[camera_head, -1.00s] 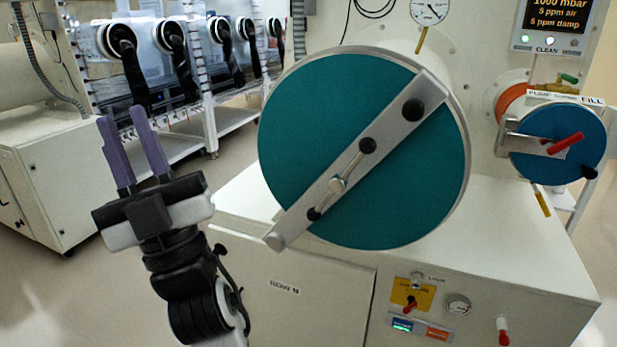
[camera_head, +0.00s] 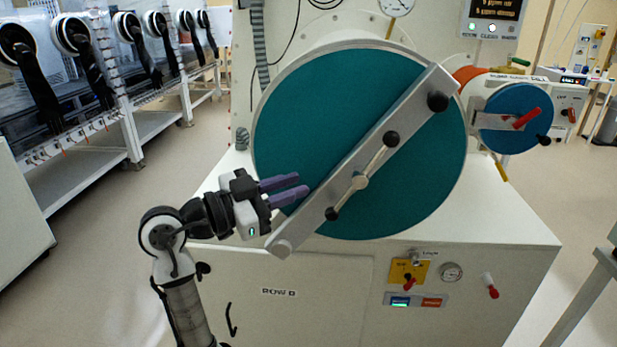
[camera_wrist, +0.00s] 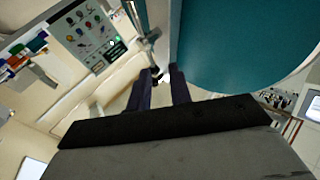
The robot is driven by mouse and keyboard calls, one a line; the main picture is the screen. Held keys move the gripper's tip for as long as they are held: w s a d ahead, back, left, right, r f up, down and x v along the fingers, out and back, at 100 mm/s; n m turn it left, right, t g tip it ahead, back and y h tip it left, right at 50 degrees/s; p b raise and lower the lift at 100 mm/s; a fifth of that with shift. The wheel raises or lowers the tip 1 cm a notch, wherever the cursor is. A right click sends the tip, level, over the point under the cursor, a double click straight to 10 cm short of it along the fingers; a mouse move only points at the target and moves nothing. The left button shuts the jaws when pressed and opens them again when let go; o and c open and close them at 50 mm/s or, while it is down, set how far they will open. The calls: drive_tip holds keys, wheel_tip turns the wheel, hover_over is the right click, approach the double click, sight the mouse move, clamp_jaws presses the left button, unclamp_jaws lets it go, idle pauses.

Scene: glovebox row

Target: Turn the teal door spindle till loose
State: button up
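The teal door (camera_head: 300,120) is a large round disc on the white cabinet, crossed diagonally by a silver bar (camera_head: 408,128). The spindle (camera_head: 362,181) sits on the bar as a pale metal hub with a thin cross handle. The handle slants along the bar and ends in black knobs, upper right (camera_head: 391,138) and lower left (camera_head: 332,213). My gripper (camera_head: 302,185) has purple fingers apart with nothing between them. It is left of the spindle, in front of the door's lower left, pointing right. In the wrist view the teal door (camera_wrist: 235,45) fills the upper right beside the fingers.
A smaller blue door (camera_head: 515,119) with a red handle is at right. Floor is open at left.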

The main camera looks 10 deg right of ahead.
sight(356, 180)
drive_tip(key=shift+m+g, duration=0.7)
drive_tip(key=shift+g, duration=0.2)
drive_tip(key=p+x, duration=0.1)
drive_tip(key=x, duration=0.3)
drive_tip(key=p+x, duration=0.2)
drive_tip(key=x, duration=0.2)
drive_tip(key=s+p+x, duration=0.1)
drive_tip(key=x, duration=0.3)
drive_tip(key=shift+d+f+p, duration=0.35)
drive_tip(key=shift+d+f, duration=0.05)
drive_tip(key=shift+d, duration=0.05)
drive_tip(key=shift+w+d+f, duration=0.1)
drive_tip(key=shift+w+d, duration=0.05)
drive_tip(key=shift+d, duration=0.4)
clamp_jaws()
